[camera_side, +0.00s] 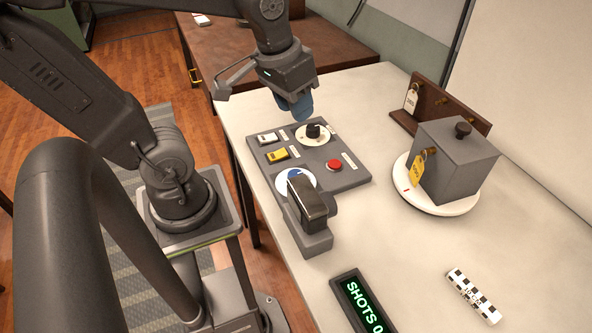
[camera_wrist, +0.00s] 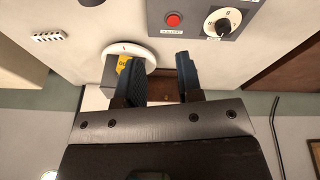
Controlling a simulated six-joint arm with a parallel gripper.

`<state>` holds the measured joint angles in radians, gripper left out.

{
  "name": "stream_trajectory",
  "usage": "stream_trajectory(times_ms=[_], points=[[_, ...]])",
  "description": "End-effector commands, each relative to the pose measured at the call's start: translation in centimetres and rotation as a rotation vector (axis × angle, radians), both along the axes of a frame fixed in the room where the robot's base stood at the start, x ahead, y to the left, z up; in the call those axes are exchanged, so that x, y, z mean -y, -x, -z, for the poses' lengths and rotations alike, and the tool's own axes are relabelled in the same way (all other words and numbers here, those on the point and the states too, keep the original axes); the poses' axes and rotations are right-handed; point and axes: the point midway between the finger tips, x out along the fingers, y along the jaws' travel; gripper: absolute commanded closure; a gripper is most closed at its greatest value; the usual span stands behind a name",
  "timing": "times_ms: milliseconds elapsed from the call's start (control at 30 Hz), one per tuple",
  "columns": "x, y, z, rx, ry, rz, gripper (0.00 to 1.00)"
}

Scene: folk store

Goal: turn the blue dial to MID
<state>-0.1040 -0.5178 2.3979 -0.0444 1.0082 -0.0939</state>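The blue dial (camera_side: 294,174) sits on a round white plate on the near left part of the grey control panel (camera_side: 348,181) in the side view. A dark upright block hides much of it, and I cannot read its setting or labels. It is not visible in the wrist view. My gripper (camera_side: 294,106) has blue fingers and hangs above the panel's far end, near the black dial and apart from it. In the wrist view the two fingers of my gripper (camera_wrist: 161,76) stand apart with nothing held between them.
A dark block (camera_side: 308,198) stands beside the blue dial. The panel also carries a black dial (camera_side: 314,130), a red button (camera_side: 334,165), a yellow switch (camera_side: 277,155) and a white switch (camera_side: 267,138). A grey box (camera_side: 462,169) stands on a white turntable to the right.

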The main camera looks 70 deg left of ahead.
Motion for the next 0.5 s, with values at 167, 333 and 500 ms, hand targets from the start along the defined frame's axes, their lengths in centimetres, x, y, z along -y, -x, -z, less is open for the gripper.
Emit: stream_trajectory(times_ms=[167,333,500], points=[[-2.7,-2.8,2.6,-0.277,0.111,-0.245,0.49],[-4.8,-4.4,4.9,-0.477,0.199,-0.426,0.37],[-6.0,-5.1,6.2,-0.582,0.245,-0.521,0.37]])
